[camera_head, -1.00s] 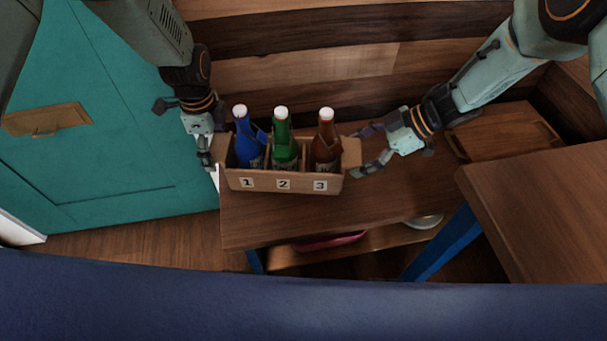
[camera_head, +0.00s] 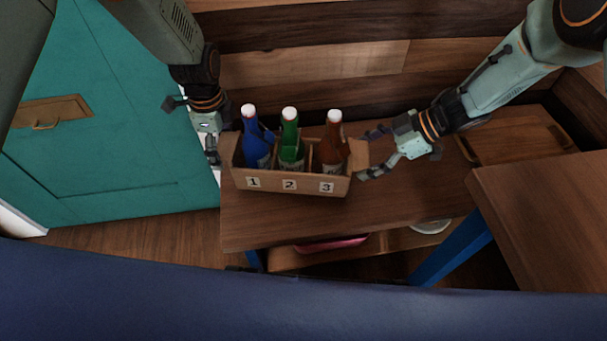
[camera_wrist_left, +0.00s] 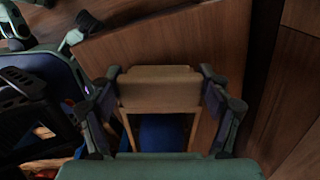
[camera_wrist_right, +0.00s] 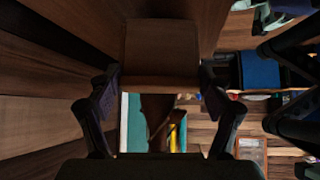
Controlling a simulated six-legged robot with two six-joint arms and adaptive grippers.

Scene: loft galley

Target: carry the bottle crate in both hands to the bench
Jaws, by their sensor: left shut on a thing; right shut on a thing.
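The wooden bottle crate (camera_head: 307,186) has labels 1, 2 and 3 on its front. It holds a blue bottle (camera_head: 254,140), a green bottle (camera_head: 290,142) and a brown bottle (camera_head: 333,143), all upright with white caps. My left gripper (camera_head: 218,160) is shut on the crate's left end; its fingers flank the end panel (camera_wrist_left: 160,86) in the left wrist view. My right gripper (camera_head: 366,155) is shut on the right end; that panel (camera_wrist_right: 161,55) shows between its fingers in the right wrist view. Whether the crate touches the wooden surface below cannot be told.
A wooden bench-like top (camera_head: 290,222) lies under the crate, with a lower shelf holding a pink item (camera_head: 332,243) and a pale dish (camera_head: 430,226). A wooden tray (camera_head: 515,142) lies at right. Another wooden top (camera_head: 545,205) stands front right. A teal door (camera_head: 100,140) is at left.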

